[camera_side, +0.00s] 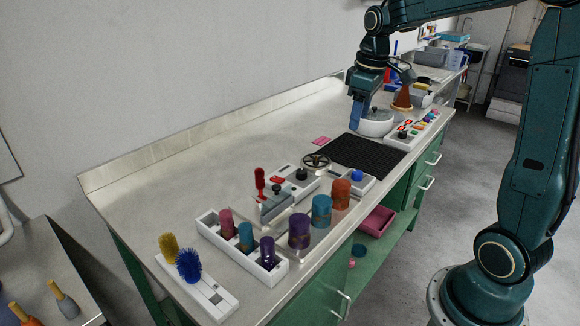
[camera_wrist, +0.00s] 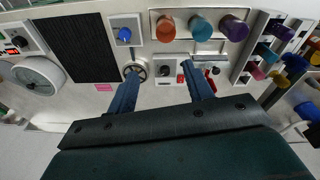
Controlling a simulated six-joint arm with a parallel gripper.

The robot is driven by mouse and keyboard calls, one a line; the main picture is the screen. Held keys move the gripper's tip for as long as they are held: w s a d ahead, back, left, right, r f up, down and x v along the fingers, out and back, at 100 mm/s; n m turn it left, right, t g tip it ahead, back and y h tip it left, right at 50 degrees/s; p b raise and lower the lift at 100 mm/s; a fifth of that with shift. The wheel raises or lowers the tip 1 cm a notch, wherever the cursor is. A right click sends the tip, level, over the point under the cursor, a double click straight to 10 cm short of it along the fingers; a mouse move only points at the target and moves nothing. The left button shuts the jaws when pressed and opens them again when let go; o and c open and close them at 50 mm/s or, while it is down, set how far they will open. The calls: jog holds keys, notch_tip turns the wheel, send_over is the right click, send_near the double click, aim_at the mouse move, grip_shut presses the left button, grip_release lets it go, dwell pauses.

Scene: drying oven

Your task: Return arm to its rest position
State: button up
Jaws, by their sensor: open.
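My gripper (camera_side: 356,118) hangs pointing down over the far part of the bench (camera_side: 150,196), beside a white round device (camera_side: 374,127) in the side view. From the side I cannot tell whether it touches that device. In the wrist view my gripper (camera_wrist: 160,70) shows two blue fingers spread apart, with nothing between them. A handwheel (camera_wrist: 134,72) and a grey panel with a dark knob (camera_wrist: 166,73) appear beyond the fingertips. My arm is bent, reaching out over the bench.
A black ribbed mat (camera_side: 366,156) lies mid-bench. Nearer are a handwheel (camera_side: 316,161), a red-handled clamp (camera_side: 260,184), several coloured cylinders such as the orange one (camera_side: 340,194), and a white rack (camera_side: 242,248). A brown cone (camera_side: 402,97) stands behind the round device. The bench's wall side is mostly clear.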

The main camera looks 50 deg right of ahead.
jog(key=s+a+r+m+t, duration=0.1)
jog(key=s+a+t, duration=0.3)
jog(key=s+a, duration=1.1)
jog(key=shift+s+a+r+m, duration=0.15)
jog(key=shift+s+m, duration=0.45)
jog(key=shift+s, duration=0.95)
